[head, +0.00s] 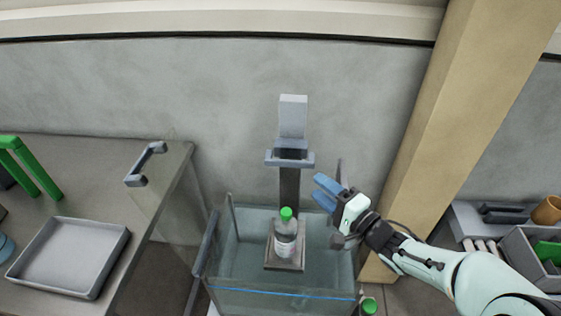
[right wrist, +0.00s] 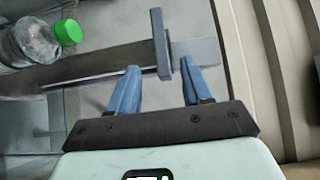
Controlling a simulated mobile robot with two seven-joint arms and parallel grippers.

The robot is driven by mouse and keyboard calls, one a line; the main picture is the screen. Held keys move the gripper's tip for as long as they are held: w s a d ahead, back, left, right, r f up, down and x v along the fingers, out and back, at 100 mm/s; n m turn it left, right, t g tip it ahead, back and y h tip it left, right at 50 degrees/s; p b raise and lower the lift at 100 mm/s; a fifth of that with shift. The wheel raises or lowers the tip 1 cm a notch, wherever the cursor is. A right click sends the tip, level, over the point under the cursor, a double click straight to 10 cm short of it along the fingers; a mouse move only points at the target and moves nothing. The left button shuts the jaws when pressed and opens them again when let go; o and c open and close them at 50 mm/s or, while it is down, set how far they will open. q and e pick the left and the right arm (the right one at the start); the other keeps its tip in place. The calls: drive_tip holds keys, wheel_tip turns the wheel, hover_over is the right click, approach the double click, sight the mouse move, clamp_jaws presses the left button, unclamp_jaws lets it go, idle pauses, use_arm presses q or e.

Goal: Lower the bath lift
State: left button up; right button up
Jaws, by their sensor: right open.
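The bath lift is a dark upright post (head: 289,190) with a grey crossbar handle (head: 290,160) near its top. Its small platform (head: 284,262) carries a clear bottle with a green cap (head: 286,240) inside the glass tank (head: 240,275). My right gripper (head: 322,191) is open and empty, just right of and below the crossbar in the head view. In the right wrist view, the end of the crossbar (right wrist: 161,45) lines up between the blue fingertips (right wrist: 160,78); I cannot tell the depth gap. The bottle (right wrist: 30,42) shows at left there. My left gripper is not in view.
A table at left holds a grey tray (head: 70,257) and a green frame (head: 30,165). A clear panel with a dark handle (head: 147,165) stands at the table's right edge. A tan pillar (head: 455,120) rises behind my right arm. Another green cap (head: 369,306) shows at the bottom.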

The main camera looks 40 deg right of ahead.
sight(291, 165)
drive_tip(key=w, duration=0.8)
drive_tip(key=w+a, duration=0.1)
drive_tip(key=w, duration=0.3)
drive_tip(key=shift+w, duration=0.1)
clamp_jaws()
